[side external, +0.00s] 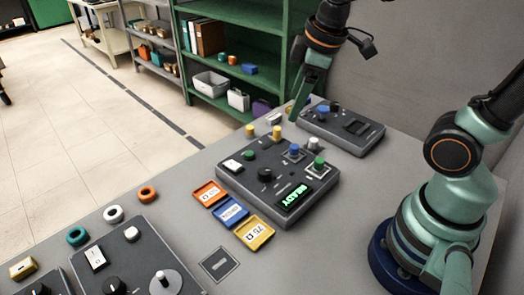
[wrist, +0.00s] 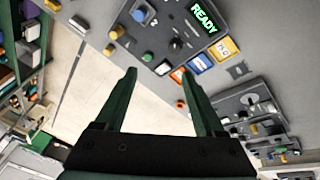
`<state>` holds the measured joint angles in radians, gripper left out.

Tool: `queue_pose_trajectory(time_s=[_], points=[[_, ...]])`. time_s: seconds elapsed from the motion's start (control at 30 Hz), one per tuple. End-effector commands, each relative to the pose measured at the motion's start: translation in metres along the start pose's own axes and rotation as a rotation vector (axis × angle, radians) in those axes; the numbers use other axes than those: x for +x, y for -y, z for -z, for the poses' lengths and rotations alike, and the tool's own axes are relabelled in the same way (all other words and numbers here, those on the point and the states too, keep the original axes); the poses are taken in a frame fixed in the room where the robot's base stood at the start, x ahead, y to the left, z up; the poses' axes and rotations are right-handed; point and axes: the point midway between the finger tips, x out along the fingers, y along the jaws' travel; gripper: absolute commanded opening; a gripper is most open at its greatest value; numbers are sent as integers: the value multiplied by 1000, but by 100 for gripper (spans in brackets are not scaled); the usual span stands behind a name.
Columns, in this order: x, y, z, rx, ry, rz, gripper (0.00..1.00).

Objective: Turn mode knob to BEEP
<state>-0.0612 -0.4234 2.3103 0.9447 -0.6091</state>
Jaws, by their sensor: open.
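A dark grey control panel (side external: 236,181) with a lit green READY display (side external: 292,196) lies on the grey table. A black round knob (side external: 265,175) sits near its middle; it also shows in the wrist view (wrist: 177,44). I cannot read a BEEP mark or the knob's pointer. Other panels also carry black knobs, so I cannot tell for sure which is the mode knob. My gripper (wrist: 159,73) is open and empty, its two green fingers spread. In the side view my gripper (side external: 295,116) hangs beyond the READY panel, apart from the knob.
Orange (side external: 208,193), blue (side external: 231,212) and yellow (side external: 254,232) labelled trays lie along the READY panel's front. Another panel (side external: 342,129) stands behind, and more panels (side external: 145,258) stand at front left. Coloured posts, blue and green, rise from the READY panel. Green shelves (side external: 240,45) stand beyond the table.

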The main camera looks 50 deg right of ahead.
Motion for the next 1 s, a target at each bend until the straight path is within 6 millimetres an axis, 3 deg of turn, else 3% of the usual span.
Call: queue_pose_trajectory(time_s=[0.2,0.43,0.6,0.77,1.0], points=[[36,6,25,-560,95,131,71],[70,14,40,-1007,124,262,71],[81,17,43,-1142,123,304,71],[92,19,40,-1158,124,310,71],[133,27,28,-1154,125,312,71]])
